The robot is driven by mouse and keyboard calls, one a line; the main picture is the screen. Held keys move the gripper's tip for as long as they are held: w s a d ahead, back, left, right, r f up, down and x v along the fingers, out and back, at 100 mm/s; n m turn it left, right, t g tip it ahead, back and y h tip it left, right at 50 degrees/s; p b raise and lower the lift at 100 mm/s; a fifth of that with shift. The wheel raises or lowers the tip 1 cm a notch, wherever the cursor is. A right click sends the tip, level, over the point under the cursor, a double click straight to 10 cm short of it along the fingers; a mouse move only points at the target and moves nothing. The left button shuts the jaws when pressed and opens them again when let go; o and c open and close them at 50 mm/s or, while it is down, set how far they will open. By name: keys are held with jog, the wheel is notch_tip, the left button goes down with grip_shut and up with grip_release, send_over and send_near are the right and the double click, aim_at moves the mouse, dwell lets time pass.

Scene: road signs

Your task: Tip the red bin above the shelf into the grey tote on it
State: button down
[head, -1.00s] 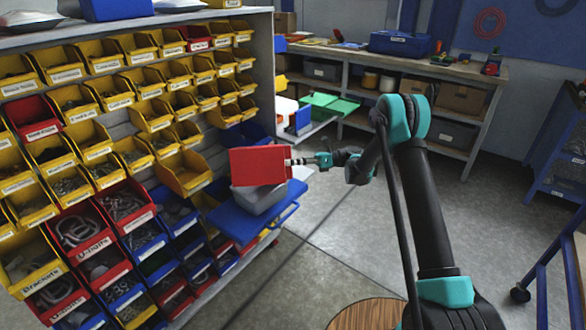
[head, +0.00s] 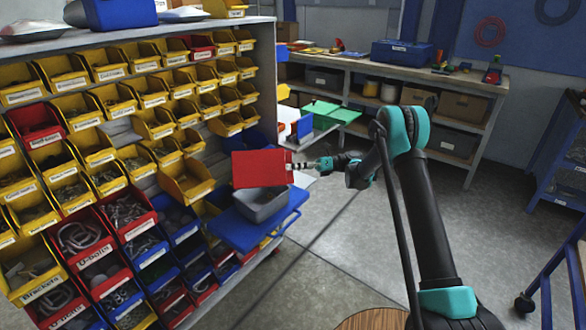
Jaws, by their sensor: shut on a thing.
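The red bin (head: 260,168) is held in the air at the end of my arm, with a flat red side facing the camera. My gripper (head: 299,166) is shut on the bin's right side. The grey tote (head: 262,206) sits on a blue shelf (head: 238,232) that juts from the rack. The bin is above the tote and hides its far part. I cannot see into the bin, and no contents show falling from it.
A rack of yellow, red and blue bins (head: 130,150) stands close on the left. A green tray (head: 330,112) and a workbench (head: 400,72) are behind. A blue cart (head: 560,150) stands at the right.

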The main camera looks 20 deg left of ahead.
jog(key=shift+r, duration=0.9)
jog(key=shift+f, duration=0.85)
